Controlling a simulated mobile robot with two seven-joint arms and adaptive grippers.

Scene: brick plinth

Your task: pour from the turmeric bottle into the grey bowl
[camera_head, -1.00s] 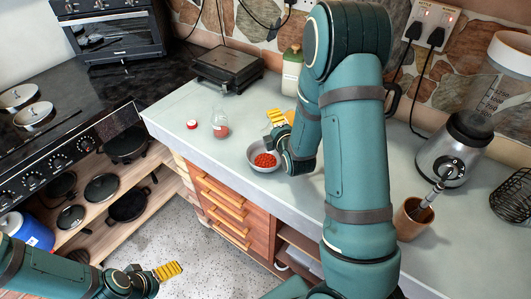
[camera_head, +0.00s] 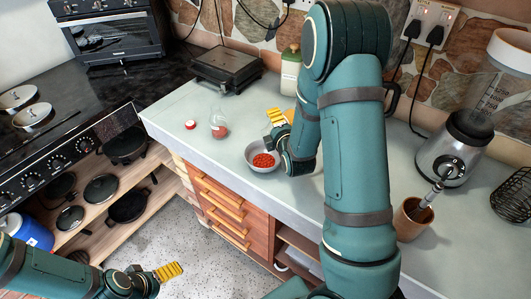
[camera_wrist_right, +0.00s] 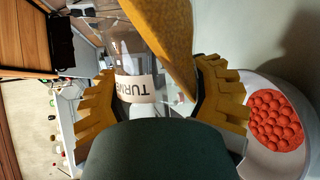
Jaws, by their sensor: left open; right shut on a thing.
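The turmeric bottle (camera_wrist_right: 135,89), clear with a pale label reading upside down, is between the yellow fingers of my right gripper (camera_wrist_right: 165,95), which is shut on it. A yellow-orange mass shows beside the label; I cannot tell surely whether it is inside the bottle. The grey bowl (camera_head: 249,163) stands on the counter with red balls in it, close beside my right gripper (camera_head: 279,122) in the head view. The bowl also shows at the right of the wrist view (camera_wrist_right: 298,84). My left gripper (camera_head: 166,272) is open and empty, low over the floor.
A glass flask with red contents (camera_head: 219,126) and a red-topped lid (camera_head: 190,125) stand left of the bowl. A green canister (camera_head: 291,72) and a dark grill (camera_head: 227,68) are behind. A wooden cup (camera_head: 411,218) and a blender (camera_head: 463,148) stand right.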

